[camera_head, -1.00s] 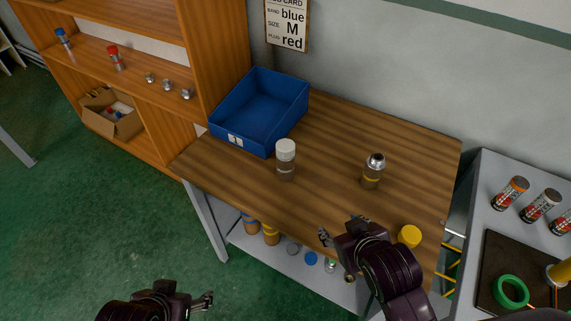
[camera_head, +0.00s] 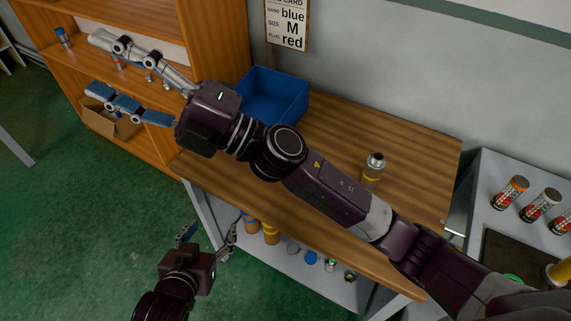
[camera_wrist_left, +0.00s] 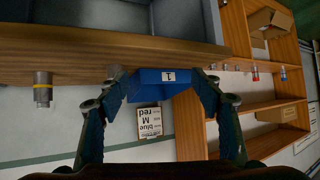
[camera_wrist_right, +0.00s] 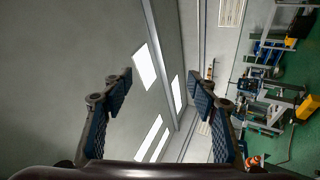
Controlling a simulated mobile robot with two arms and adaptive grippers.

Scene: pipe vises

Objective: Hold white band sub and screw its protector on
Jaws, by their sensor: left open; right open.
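My right gripper (camera_head: 140,88) is open and empty, high in front of the shelf unit. Its arm spans the table in the head view and hides the white-topped grey cylinder and the yellow cap seen there earlier. My left gripper (camera_head: 208,238) is open and empty, low before the table's front edge. I cannot make out any white band on a sub now. A metal sub with a yellow band (camera_head: 373,170) stands upright on the right part of the table; it also shows upside down in the left wrist view (camera_wrist_left: 42,88).
A blue bin (camera_head: 283,92) stands at the back of the wooden table (camera_head: 420,155). A card (camera_head: 288,28) on the wall reads blue, M, red. A grey bench (camera_head: 490,170) at right holds labelled cans.

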